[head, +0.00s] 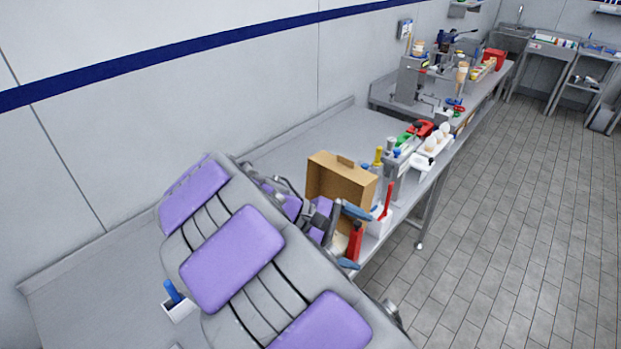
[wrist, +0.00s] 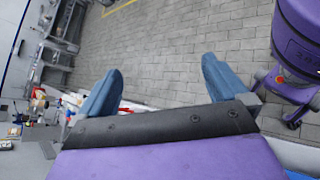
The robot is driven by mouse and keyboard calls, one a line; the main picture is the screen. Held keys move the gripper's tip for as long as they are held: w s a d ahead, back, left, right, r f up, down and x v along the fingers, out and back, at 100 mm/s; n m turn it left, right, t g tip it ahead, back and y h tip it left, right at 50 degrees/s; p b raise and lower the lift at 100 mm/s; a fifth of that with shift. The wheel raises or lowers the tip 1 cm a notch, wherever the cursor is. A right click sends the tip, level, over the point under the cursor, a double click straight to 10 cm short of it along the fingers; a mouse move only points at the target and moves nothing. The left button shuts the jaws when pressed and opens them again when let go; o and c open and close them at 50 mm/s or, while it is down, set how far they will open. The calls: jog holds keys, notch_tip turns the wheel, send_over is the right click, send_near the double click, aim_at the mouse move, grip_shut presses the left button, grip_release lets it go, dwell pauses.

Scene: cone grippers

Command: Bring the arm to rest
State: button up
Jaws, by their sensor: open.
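My arm fills the lower left and middle of the head view, a grey link with purple pads. My gripper (head: 352,238) shows past its end, in front of the cardboard box, with blue fingertips spread apart. Part of the gripper and wrist is hidden behind the arm link in the head view.
A steel bench (head: 330,135) runs along the wall. An open cardboard box (head: 342,180) stands on it close to my gripper. A white holder with a blue item (head: 178,305) sits at lower left. Cluttered tools (head: 425,135) stand farther along. Tiled floor (head: 500,220) at right is clear.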

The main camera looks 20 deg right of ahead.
jog(key=s+a+m+y, duration=0.1)
jog(key=s+m+y, duration=0.4)
jog(key=s, duration=0.7)
jog(key=s+a+f+m+t+y, duration=0.2)
jog(key=s+a+y, duration=0.4)
jog(key=s+a, duration=0.3)
jog(key=shift+s+a+f+t, duration=0.2)
jog(key=shift+a+t, duration=0.15)
jog(key=shift+t, duration=0.25)
jog(key=shift+c, duration=0.3)
